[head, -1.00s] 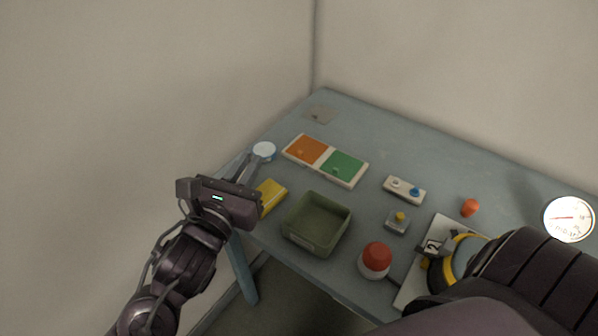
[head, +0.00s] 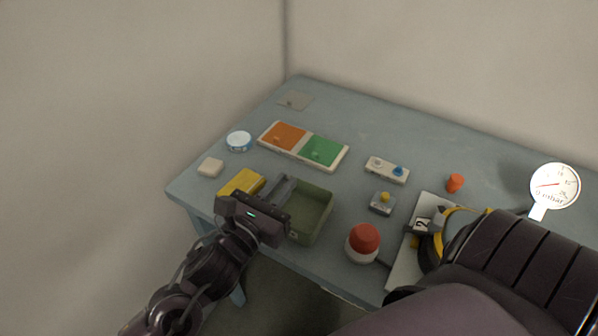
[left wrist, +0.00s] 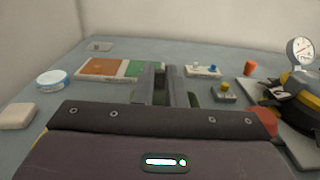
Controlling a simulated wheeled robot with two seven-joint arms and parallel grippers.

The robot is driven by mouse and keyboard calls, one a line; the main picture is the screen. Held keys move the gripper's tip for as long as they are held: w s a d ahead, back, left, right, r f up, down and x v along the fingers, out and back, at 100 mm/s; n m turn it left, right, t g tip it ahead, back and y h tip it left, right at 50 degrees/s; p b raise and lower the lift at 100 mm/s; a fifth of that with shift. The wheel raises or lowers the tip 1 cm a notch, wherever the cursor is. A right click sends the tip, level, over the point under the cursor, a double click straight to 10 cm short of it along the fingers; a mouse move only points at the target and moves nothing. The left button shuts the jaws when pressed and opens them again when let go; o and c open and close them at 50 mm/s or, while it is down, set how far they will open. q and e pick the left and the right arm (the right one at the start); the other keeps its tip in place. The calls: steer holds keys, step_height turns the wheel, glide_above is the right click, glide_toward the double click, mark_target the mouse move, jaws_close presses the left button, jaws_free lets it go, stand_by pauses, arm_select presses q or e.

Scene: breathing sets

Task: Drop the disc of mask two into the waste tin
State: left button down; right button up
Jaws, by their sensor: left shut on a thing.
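The waste tin, an open olive-green box (head: 322,228), stands near the table's front edge. My left gripper (head: 283,188) is over its left side, fingers close together. In the left wrist view the fingers (left wrist: 167,88) point away over the table. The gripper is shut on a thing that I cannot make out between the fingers. Mask two, with a "2" tag (head: 422,225) and a yellow band, rests on a white board (head: 402,268) at the right, partly hidden by my right arm. Its disc is not clearly seen. My right gripper is out of sight.
A yellow block (head: 240,181) lies left of the tin, with a cream block (head: 210,167) and a blue-white round tub (head: 239,141) beyond. An orange-green panel (head: 303,147) lies behind. A red dome (head: 364,238) stands right of the tin. A gauge (head: 554,186) stands far right.

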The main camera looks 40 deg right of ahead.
arm_select(q)
steer(key=shift+f, duration=0.25)
steer(key=c, duration=1.4)
jaws_free()
steer(key=b+v, duration=0.2)
steer(key=v, duration=0.6)
steer(key=shift+d, duration=0.1)
